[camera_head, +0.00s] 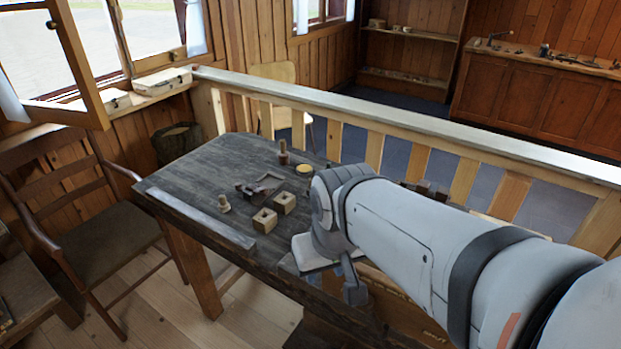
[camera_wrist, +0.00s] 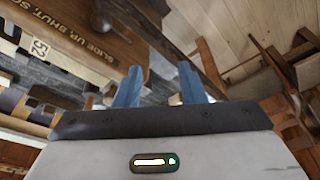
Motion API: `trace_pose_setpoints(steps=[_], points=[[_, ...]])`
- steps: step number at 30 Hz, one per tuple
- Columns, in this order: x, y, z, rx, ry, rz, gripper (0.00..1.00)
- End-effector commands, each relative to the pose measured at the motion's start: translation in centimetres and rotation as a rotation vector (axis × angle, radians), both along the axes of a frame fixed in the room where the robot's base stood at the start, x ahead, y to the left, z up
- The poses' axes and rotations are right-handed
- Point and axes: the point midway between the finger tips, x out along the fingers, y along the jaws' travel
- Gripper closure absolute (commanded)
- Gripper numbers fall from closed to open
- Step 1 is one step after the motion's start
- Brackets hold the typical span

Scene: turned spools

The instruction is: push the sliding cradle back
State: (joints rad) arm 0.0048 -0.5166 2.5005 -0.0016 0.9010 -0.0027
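My gripper (camera_head: 338,283) hangs at the near right edge of the dark table, beside a brown wooden board (camera_head: 385,295). In the wrist view my gripper (camera_wrist: 160,85) has its two blue fingers apart with nothing between them. That view also shows the brown board (camera_wrist: 130,38), with yellow lettering that reads in part "SLIDE UP SHUT" and a dark round knob (camera_wrist: 100,22). A pale plate marked "52" (camera_wrist: 40,48) and a cylindrical piece (camera_wrist: 25,105) lie to its left. I cannot tell which part is the sliding cradle; my arm hides much of this area in the head view.
The dark table (camera_head: 190,170) bears two square blocks with holes (camera_head: 274,211), a small spool (camera_head: 224,203), a taller peg (camera_head: 283,155), a dark angled frame (camera_head: 262,186) and a yellow-topped round piece (camera_head: 305,169). A railing (camera_head: 420,130) runs behind; a chair (camera_head: 100,220) stands left.

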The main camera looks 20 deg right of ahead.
Motion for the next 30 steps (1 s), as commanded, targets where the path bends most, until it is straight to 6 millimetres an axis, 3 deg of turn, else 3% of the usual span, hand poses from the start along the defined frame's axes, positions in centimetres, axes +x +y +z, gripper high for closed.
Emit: trace_pose_setpoints(steps=[3, 7, 11, 16, 21, 25, 30], points=[[0.0, 0.0, 0.0, 0.0, 0.0, 0.0, 0.64], [0.4, -0.2, 0.3, -0.001, 0.008, -0.004, 0.53], [2.4, -1.1, 1.5, -0.005, 0.047, -0.017, 0.48], [6.9, -4.6, 2.9, -0.006, 0.13, -0.06, 0.48], [10.6, -8.5, 3.0, 0.004, 0.206, -0.094, 0.48], [12.1, -10.6, 2.6, 0.013, 0.242, -0.11, 0.48], [12.9, -11.7, 1.7, 0.019, 0.259, -0.117, 0.48]])
